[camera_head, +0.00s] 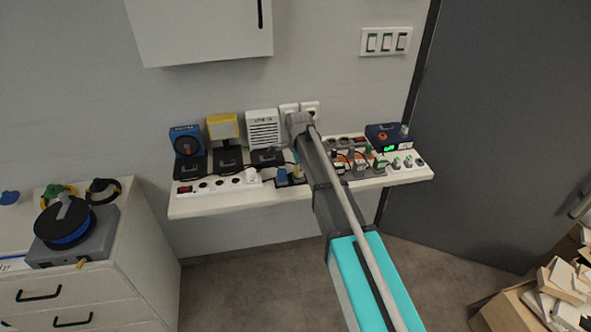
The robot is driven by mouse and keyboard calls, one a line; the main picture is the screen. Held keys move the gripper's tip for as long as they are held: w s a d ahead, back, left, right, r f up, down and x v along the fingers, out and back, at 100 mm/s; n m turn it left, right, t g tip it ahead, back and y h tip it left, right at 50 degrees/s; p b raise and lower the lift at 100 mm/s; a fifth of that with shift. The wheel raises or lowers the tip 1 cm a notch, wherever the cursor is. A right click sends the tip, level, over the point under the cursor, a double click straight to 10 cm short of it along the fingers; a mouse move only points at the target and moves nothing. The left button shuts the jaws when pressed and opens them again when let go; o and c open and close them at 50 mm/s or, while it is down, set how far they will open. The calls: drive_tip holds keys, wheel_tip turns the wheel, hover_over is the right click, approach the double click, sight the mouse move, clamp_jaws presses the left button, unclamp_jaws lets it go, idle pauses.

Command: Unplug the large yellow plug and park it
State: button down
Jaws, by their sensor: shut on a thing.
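My arm reaches up from the lower right over a white wall shelf (400,179), its wrist above the shelf's middle. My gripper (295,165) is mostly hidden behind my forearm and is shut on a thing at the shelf. A white power strip (216,186) with a red switch lies left of the tray. Another white strip (420,161) with several small plugs lies right of my forearm.
Behind the strips stand a blue device (186,142), a yellow-framed device (222,128), a white grilled box (263,129) and a dark blue box (388,138) with a green display. A wall cabinet (200,30) hangs above. Drawers (130,250) stand left, a carton (505,310) lower right.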

drive_tip(key=shift+f, duration=0.3)
idle(0.8)
drive_tip(key=shift+c, duration=0.9)
unclamp_jaws()
